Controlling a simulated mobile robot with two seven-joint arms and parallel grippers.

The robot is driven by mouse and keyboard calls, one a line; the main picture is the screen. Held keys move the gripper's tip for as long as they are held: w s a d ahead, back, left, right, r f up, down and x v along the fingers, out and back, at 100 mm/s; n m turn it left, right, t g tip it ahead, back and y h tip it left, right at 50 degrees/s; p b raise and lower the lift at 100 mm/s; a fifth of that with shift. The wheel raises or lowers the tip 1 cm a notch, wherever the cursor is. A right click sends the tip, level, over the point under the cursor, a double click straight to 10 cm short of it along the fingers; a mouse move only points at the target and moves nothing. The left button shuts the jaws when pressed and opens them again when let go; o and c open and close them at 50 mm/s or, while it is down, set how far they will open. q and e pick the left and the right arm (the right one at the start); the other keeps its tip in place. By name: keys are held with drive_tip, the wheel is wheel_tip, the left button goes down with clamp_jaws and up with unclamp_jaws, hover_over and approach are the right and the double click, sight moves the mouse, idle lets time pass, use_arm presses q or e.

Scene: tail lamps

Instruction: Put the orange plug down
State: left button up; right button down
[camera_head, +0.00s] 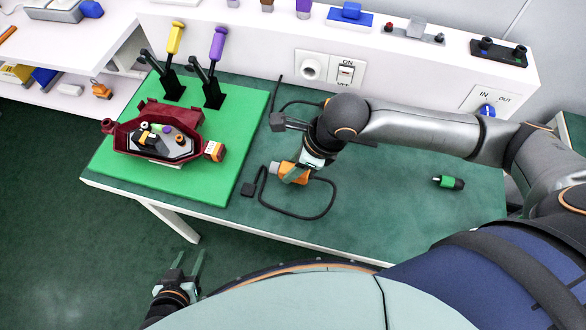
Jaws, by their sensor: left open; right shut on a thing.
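The orange plug (280,168) is held in my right gripper (296,174), at the green table top near the right edge of the green mat. I cannot tell whether the plug touches the table. The gripper's fingers partly hide the plug. My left gripper (187,264) is open and empty, low in front of the table's front edge and apart from everything.
A dark red tail lamp housing (118,136) sits on the bright green mat (222,170). Yellow-handled (175,38) and purple-handled (218,44) clamps stand behind it. A green cylindrical tool (448,182) lies at right. A wall socket (311,67) and switch (346,72) are at the back. Table between plug and green tool is mostly clear.

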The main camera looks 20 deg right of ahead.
drive_tip(key=shift+f, duration=0.95)
drive_tip(key=shift+c, duration=2.3)
unclamp_jaws()
drive_tip(key=shift+f, duration=0.15)
drive_tip(key=p+v, duration=0.2)
drive_tip(key=v, duration=1)
